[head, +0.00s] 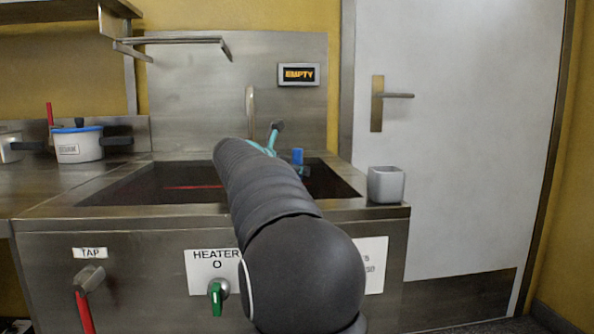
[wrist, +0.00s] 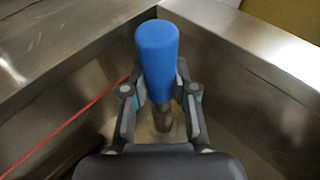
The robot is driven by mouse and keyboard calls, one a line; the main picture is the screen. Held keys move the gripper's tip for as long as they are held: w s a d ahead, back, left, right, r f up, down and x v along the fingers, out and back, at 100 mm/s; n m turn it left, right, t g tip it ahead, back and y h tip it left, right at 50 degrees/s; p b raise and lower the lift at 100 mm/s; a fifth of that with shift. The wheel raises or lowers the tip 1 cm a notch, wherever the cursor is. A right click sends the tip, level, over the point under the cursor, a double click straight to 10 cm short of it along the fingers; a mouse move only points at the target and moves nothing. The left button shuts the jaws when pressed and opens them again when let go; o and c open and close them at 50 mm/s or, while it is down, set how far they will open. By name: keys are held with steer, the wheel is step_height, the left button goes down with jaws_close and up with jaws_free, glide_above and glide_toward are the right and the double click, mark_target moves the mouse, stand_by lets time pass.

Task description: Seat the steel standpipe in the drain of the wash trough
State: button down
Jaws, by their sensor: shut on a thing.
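The steel standpipe (wrist: 163,119) stands roughly upright inside the wash trough near a corner, its upper part a thick blue sleeve (wrist: 157,58). My gripper (wrist: 160,80) is shut on it, one finger on each side. In the head view the blue top (head: 297,156) shows just right of my arm, level with the trough's back edge. The wash trough (head: 150,211) is a steel basin; its walls also show in the wrist view (wrist: 60,75). The drain is hidden behind the pipe and gripper, so I cannot tell whether the pipe's foot is in it.
A display (head: 298,74) on the back panel reads EMPTY. A grey cup (head: 386,184) stands on the trough's right front corner. A white pot (head: 80,147) stands on the left counter. A tap handle (head: 89,279) and green heater knob (head: 216,291) are on the front.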

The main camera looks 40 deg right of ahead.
steer(key=shift+f, duration=0.25)
steer(key=c, duration=0.8)
jaws_free()
steer(key=shift+c, duration=0.2)
steer(key=v, duration=1.2)
steer(key=shift+r, duration=0.1)
